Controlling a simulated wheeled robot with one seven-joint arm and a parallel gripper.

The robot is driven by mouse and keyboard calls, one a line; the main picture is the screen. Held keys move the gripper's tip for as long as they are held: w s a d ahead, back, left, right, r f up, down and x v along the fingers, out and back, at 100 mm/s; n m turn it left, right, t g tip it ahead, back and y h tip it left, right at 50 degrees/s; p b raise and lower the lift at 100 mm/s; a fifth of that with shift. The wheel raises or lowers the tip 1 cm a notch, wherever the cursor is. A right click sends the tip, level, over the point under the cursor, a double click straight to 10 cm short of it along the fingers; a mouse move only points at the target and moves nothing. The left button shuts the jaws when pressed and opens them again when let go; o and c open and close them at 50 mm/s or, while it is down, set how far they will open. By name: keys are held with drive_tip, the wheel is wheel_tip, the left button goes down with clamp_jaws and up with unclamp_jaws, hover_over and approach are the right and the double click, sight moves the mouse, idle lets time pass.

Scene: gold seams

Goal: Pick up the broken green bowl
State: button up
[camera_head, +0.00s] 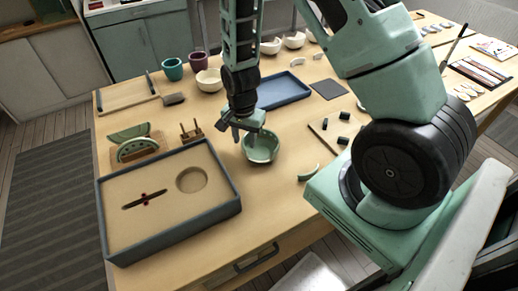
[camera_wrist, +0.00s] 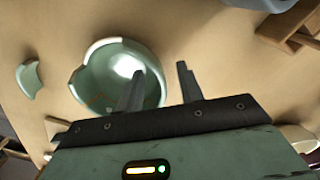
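The broken green bowl (camera_head: 262,152) stands upright on the wooden table, directly below my gripper (camera_head: 244,136). In the wrist view the bowl (camera_wrist: 95,78) has a pale broken rim with a gap on its left side. My gripper (camera_wrist: 161,68) is open and empty. One finger shows over the inside of the bowl and the other over the table beyond its rim, with the rim in view between them. I cannot tell how far the fingertips are above the rim. A green shard (camera_head: 308,173) lies apart from the bowl; it also shows in the wrist view (camera_wrist: 30,78).
A grey-rimmed tray (camera_head: 222,215) with a round recess and a dark red-brown tool stands at front left. A small wooden stand (camera_head: 191,132) is left of the bowl. A blue tray (camera_head: 285,90) is behind, and a board (camera_head: 325,133) with dark pieces is right.

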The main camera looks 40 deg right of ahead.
clamp_jaws()
drive_tip(key=shift+r, duration=0.1)
